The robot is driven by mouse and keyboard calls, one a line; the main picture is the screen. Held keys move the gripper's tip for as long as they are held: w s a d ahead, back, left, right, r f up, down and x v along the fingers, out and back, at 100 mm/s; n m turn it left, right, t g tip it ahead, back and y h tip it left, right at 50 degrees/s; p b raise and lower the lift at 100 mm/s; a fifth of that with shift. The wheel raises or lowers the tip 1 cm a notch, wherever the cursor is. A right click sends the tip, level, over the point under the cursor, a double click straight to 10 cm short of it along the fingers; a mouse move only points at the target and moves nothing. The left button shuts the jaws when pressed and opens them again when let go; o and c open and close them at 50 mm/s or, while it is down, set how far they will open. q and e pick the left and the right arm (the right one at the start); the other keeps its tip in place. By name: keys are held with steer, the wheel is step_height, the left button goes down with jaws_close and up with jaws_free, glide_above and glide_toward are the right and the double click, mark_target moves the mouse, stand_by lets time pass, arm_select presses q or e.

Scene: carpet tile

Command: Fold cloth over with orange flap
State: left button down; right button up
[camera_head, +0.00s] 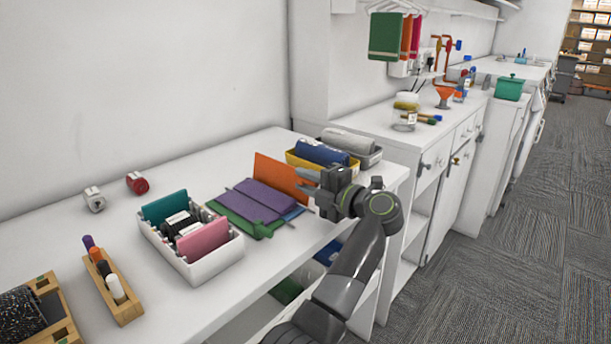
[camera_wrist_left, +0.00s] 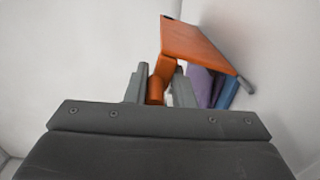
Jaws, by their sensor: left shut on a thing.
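The cloth lies near the front edge of the white table, with purple panels (camera_head: 262,197) over green (camera_head: 236,218) and a strip of blue (camera_head: 293,213). Its orange flap (camera_head: 281,178) stands raised and tilted at the cloth's right end. My left gripper (camera_head: 318,187) is at the right edge of the flap. In the left wrist view its fingers (camera_wrist_left: 157,88) are shut on the orange flap (camera_wrist_left: 200,45), and purple (camera_wrist_left: 200,82) and blue (camera_wrist_left: 227,92) cloth show beyond. The gripper and flap hide part of the cloth's right end. My right gripper is not in view.
A white bin (camera_head: 218,255) with teal and pink items stands left of the cloth. A yellow tray (camera_head: 297,160) with a blue roll and a grey bin (camera_head: 372,158) stand behind. A wooden marker holder (camera_head: 125,308) is at the left.

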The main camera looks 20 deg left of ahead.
arm_select(q)
steer(key=shift+w+r+m+p, duration=0.3)
steer(key=shift+w+r+p, duration=0.05)
steer(key=shift+r+p, duration=0.3)
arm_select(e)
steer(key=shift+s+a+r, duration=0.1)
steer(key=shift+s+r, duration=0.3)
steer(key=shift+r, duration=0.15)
arm_select(q)
steer(key=shift+w, duration=0.1)
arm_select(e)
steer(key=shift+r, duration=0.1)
arm_select(q)
steer(key=shift+p, duration=0.3)
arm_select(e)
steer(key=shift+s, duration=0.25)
arm_select(q)
steer(key=c, duration=1.4)
jaws_free()
steer(key=shift+f, duration=0.2)
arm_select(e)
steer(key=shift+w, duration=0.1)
arm_select(q)
steer(key=shift+f+m, duration=0.15)
steer(key=shift+m, duration=0.15)
